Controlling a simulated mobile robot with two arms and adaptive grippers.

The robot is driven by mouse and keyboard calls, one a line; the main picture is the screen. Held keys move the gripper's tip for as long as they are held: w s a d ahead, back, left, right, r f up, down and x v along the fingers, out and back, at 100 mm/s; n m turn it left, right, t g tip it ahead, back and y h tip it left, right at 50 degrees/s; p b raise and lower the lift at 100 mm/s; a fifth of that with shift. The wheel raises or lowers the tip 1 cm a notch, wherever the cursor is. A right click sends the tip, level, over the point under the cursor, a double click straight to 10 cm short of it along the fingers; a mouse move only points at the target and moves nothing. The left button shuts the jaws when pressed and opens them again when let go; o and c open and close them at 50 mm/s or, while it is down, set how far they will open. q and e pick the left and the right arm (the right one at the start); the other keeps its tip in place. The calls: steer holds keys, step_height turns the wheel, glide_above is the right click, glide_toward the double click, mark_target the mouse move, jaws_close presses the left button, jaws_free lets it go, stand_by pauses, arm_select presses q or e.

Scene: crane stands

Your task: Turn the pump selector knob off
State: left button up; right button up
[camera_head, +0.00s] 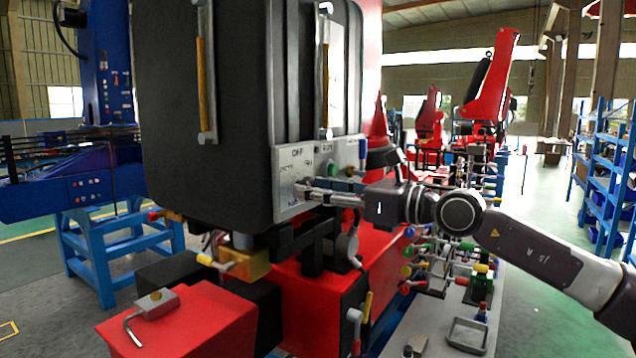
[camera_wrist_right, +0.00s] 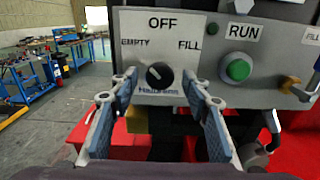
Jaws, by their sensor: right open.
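The pump selector knob (camera_wrist_right: 159,75) is a round black knob on a white plate, marked OFF above, EMPTY at left and FILL at right. A small white mark on it seems to lie toward the upper left; its exact setting is hard to tell. My right gripper (camera_wrist_right: 159,82) is open, its two blue-padded fingers either side of the knob in the wrist view, with gaps between. In the head view my right gripper (camera_head: 305,192) is at the grey control panel (camera_head: 291,164), and I cannot make out the knob there. My left gripper is not in view.
Right of the knob are a green RUN button (camera_wrist_right: 238,69) and a brass-coloured lever (camera_wrist_right: 289,84). A large black tank (camera_head: 215,110) stands above and left of the panel. A red box (camera_head: 180,325) with a bent metal handle sits below. Coloured valves (camera_head: 440,265) crowd the right.

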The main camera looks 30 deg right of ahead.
steer(key=shift+s, duration=0.1)
steer(key=c, duration=1.1)
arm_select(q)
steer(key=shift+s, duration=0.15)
arm_select(e)
steer(key=shift+c, duration=0.2)
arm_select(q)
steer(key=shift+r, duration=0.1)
arm_select(e)
steer(key=shift+m, duration=0.3)
arm_select(q)
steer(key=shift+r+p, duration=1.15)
steer(key=shift+p, duration=0.15)
arm_select(e)
steer(key=shift+r+m, duration=0.1)
steer(key=shift+m, duration=3.9)
